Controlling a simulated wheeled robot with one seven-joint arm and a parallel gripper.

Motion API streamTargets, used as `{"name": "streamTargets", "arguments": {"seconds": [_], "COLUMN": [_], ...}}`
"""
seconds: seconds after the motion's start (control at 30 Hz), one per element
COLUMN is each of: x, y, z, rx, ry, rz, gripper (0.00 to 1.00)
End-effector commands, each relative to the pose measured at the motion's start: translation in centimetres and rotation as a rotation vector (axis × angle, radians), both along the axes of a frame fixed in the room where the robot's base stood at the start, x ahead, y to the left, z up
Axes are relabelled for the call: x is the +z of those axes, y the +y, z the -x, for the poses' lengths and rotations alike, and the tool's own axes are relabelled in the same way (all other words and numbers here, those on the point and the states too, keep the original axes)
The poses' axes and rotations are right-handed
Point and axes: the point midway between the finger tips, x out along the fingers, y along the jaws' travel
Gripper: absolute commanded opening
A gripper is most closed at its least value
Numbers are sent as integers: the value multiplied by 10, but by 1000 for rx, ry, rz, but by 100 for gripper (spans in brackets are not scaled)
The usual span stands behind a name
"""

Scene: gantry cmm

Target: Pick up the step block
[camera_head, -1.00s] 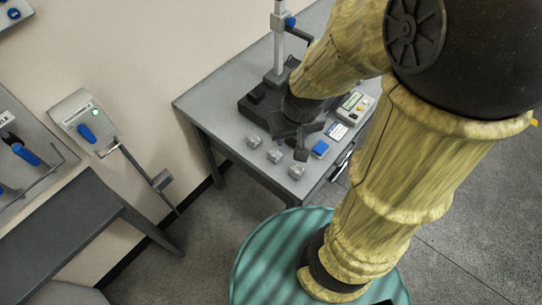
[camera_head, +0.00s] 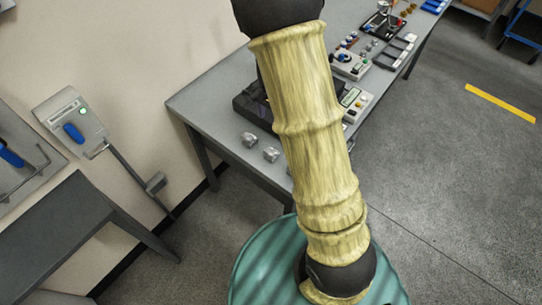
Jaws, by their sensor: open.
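Two small grey metal blocks lie on the grey table's left part: one block (camera_head: 249,139) farther back and another block (camera_head: 271,154) nearer the front edge. They are too small to tell whether either is the step block. My arm crosses the middle of the view and covers the table to their right. My gripper is hidden, so its place relative to the blocks cannot be seen.
The grey table (camera_head: 205,102) runs to the upper right. A dark base (camera_head: 252,108) stands behind the blocks, partly covered by my arm. A control box (camera_head: 356,103) and several small items lie farther right. A wall-mounted box (camera_head: 72,122) is at left.

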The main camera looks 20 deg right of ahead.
Motion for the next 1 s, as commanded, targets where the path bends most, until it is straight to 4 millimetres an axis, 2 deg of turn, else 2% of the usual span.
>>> {"name": "streamTargets", "arguments": {"seconds": [0.27,0.37,1.0], "x": [0,-5,-106], "y": [0,0,0], "z": [0,1,1], "rx": [0,1,2], "ry": [0,3,3], "rz": [0,0,0], "gripper": [62,62,62]}}
